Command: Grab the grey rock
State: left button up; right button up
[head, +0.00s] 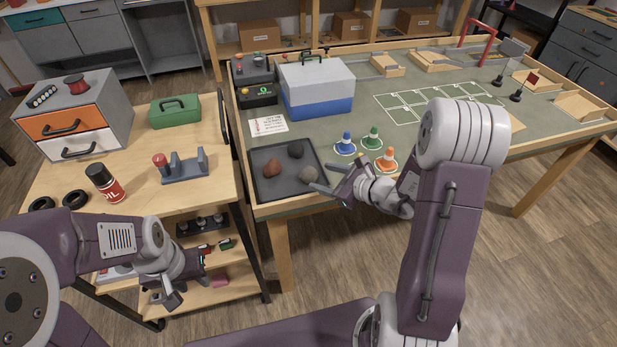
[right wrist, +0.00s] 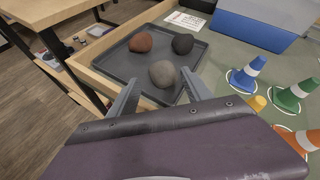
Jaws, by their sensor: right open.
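The grey rock (head: 307,174) lies on a dark tray (head: 262,194) at the near left corner of the green-topped table. It also shows in the right wrist view (right wrist: 163,74), ahead of and between my right fingers. My right gripper (head: 327,178) is open and empty, just right of the tray, with its fingers pointing toward the grey rock; in the right wrist view (right wrist: 160,92) the rock looks apart from both fingers. My left gripper (head: 187,292) is low in front of the wooden cart's shelves; whether its jaws are open is unclear.
A reddish rock (head: 271,168) and a black rock (head: 295,149) share the tray. Blue (head: 346,144), green (head: 372,138) and orange (head: 386,160) cones stand right of it, near my right gripper. A blue and white box (head: 316,88) stands behind the tray.

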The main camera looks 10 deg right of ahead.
aim_at(311, 173)
jog(key=shift+w+a+f, duration=0.1)
jog(key=shift+w+f, duration=0.25)
jog(key=shift+w, duration=0.2)
jog(key=x, duration=0.5)
grip_shut()
jog(key=shift+r, duration=0.55)
jog(key=r, duration=0.2)
jog(key=d+r+p, duration=0.1)
jog(key=r, duration=0.1)
jog(key=shift+w+r, duration=0.1)
jog(key=shift+w, duration=0.1)
jog(key=w+d+r+p, duration=0.3)
jog(key=d+r, duration=0.2)
jog(key=d, duration=0.5)
jog(key=shift+r, duration=0.4)
